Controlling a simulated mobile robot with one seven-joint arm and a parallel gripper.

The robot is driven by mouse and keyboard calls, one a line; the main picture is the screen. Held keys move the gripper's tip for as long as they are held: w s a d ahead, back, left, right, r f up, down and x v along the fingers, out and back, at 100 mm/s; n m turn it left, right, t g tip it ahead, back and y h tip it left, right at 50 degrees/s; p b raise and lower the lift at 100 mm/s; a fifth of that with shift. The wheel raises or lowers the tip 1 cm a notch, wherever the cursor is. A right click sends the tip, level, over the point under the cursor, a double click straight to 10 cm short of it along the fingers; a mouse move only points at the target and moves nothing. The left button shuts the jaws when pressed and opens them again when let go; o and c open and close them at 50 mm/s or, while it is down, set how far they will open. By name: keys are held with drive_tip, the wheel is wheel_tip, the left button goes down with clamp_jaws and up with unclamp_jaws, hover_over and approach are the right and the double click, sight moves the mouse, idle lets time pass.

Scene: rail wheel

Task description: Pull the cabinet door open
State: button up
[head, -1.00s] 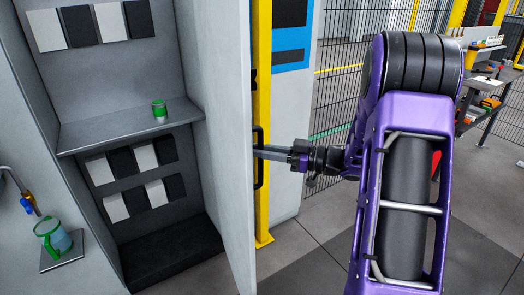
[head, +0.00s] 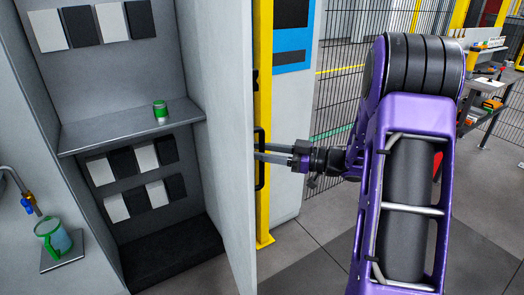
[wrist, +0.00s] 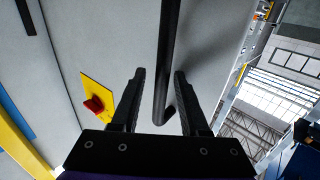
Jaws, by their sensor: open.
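The cabinet door (head: 228,150) is a tall light grey panel standing swung out, with the cabinet interior (head: 165,60) exposed on its left. Its black bar handle (head: 260,158) is on the door's right-hand face; the bar also shows in the wrist view (wrist: 168,50). My gripper (head: 262,153) reaches in from the right at the handle. In the wrist view my gripper (wrist: 159,73) is open, with its two black fingers apart on either side of the bar and gaps beside it. The bar's lower bend lies between the fingers.
A green-topped jar (head: 160,110) stands on the cabinet shelf (head: 100,135). A green-handled jug (head: 53,238) sits at lower left. A yellow post (head: 263,215) is behind the door. Open floor (head: 310,250) lies right of the door, with a mesh fence beyond.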

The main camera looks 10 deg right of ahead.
drive_tip(key=v, duration=1.7)
drive_tip(key=shift+d+r, duration=0.1)
